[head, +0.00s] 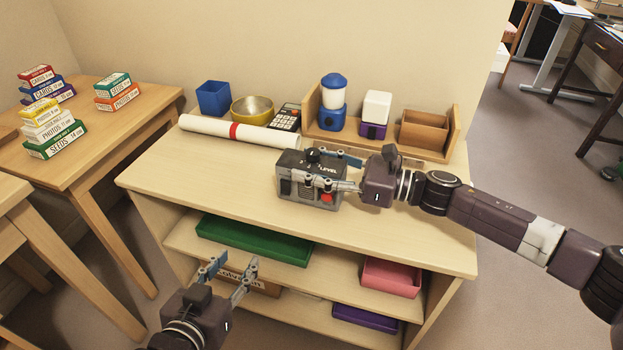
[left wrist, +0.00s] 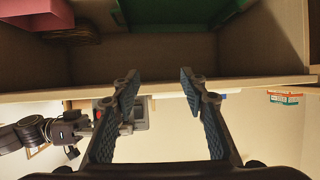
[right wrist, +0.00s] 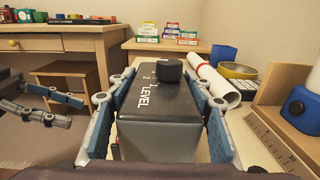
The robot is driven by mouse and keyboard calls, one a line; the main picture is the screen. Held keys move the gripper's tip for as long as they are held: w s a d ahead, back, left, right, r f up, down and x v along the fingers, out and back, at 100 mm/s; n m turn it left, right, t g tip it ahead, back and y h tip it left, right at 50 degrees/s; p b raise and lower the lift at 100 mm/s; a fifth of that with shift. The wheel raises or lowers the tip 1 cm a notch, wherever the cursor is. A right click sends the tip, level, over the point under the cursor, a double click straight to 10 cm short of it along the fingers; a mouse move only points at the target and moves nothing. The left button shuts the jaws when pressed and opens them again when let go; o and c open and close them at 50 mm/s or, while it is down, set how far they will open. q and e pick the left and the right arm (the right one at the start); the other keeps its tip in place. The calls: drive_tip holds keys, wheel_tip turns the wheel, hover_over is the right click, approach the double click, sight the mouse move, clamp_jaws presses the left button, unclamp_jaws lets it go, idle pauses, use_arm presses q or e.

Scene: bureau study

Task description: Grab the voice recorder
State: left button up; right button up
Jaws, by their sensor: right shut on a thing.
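The voice recorder (head: 298,187) is a dark grey and black box with a red button on its front, a round knob and the word LEVEL on top. It stands on the wooden shelf top in the head view. My right gripper (head: 335,171) is shut on it, one finger along the front and one along the back. In the right wrist view the recorder (right wrist: 158,105) sits between both fingers (right wrist: 165,110). My left gripper (head: 228,268) is open and empty in front of the shelf unit; its parted fingers show in the left wrist view (left wrist: 158,85).
A rolled white paper (head: 205,128) with a red band lies behind the recorder. A blue cup (head: 213,98), yellow bowl (head: 252,110), calculator (head: 285,117) and wooden organizer (head: 455,135) stand along the wall. Green (head: 245,240) and pink (head: 391,278) trays lie below. The top's front left is clear.

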drive_tip(key=shift+r, duration=0.1)
drive_tip(key=shift+c, duration=0.9)
drive_tip(key=shift+r, duration=0.15)
